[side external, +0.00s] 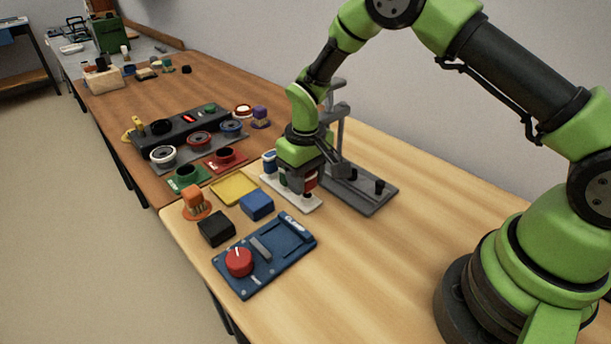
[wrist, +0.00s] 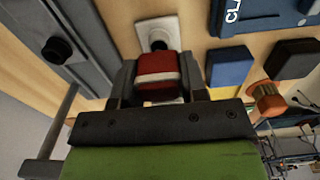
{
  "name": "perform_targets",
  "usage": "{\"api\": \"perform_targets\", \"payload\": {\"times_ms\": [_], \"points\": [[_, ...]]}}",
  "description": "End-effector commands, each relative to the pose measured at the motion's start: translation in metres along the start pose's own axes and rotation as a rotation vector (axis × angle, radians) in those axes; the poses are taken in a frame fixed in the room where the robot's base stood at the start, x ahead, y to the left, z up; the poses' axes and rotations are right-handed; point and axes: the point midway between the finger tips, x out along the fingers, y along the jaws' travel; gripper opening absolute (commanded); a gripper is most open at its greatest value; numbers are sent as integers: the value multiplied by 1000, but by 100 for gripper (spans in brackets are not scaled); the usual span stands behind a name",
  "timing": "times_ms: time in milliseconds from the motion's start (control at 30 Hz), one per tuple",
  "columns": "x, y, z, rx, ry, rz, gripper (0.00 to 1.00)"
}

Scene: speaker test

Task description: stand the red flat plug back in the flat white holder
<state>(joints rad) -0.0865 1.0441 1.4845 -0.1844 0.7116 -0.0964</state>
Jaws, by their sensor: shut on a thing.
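The red flat plug (wrist: 158,67), with a pale band across it, is between the two fingers of my gripper (wrist: 158,84) in the wrist view. My gripper is shut on it. In the side view my gripper (side external: 301,186) points down over the flat white holder (side external: 303,203), and a little red of the plug (side external: 311,181) shows beside the fingers. The holder also shows in the wrist view (wrist: 152,25), with a dark round part just beyond the plug. The plug's lower end is hidden, so I cannot tell whether it touches the holder.
A grey stand (side external: 362,193) with a post is close on the right of my gripper. Blue (side external: 257,205) and black (side external: 217,229) blocks and a blue clamp board (side external: 290,262) lie nearer. The front right tabletop is clear.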

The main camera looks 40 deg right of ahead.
Motion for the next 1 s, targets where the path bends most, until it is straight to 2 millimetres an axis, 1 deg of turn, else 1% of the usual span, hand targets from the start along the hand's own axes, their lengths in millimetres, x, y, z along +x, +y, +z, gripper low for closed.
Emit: {"api": "perform_targets", "payload": {"times_ms": [367,700,1000], "points": [[1,0,0,0,0,0,15],[8,0,0,1,0,0,15],[9,0,0,0,0,0,15]]}}
